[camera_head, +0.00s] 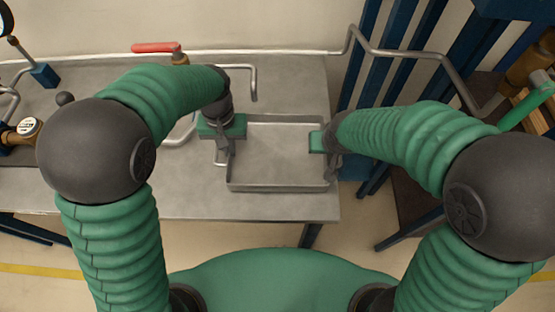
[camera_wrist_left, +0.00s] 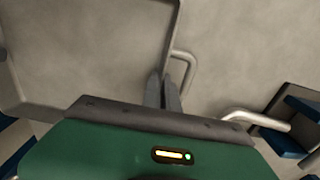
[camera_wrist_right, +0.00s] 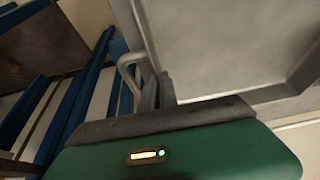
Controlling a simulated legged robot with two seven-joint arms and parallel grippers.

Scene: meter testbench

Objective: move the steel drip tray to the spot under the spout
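The steel drip tray (camera_head: 280,187) is a shallow grey rectangular pan at the right end of the bench. My left gripper (camera_head: 222,148) is at its left side, fingers close together by the tray's wire handle (camera_wrist_left: 190,72). My right gripper (camera_head: 331,160) is at its right side, fingers close together by the other handle (camera_wrist_right: 125,68). Both appear shut on the tray; whether on handle or wall is unclear. A grey spout (camera_head: 254,90) bends down just behind the tray's back rim, left of its middle. Whether the tray touches the bench is unclear.
The grey bench top (camera_head: 285,75) is clear behind the tray. A red lever (camera_head: 155,47) sits on the pipework at the back. Blue uprights (camera_head: 400,65) and a bent pipe (camera_head: 440,62) stand right of the bench.

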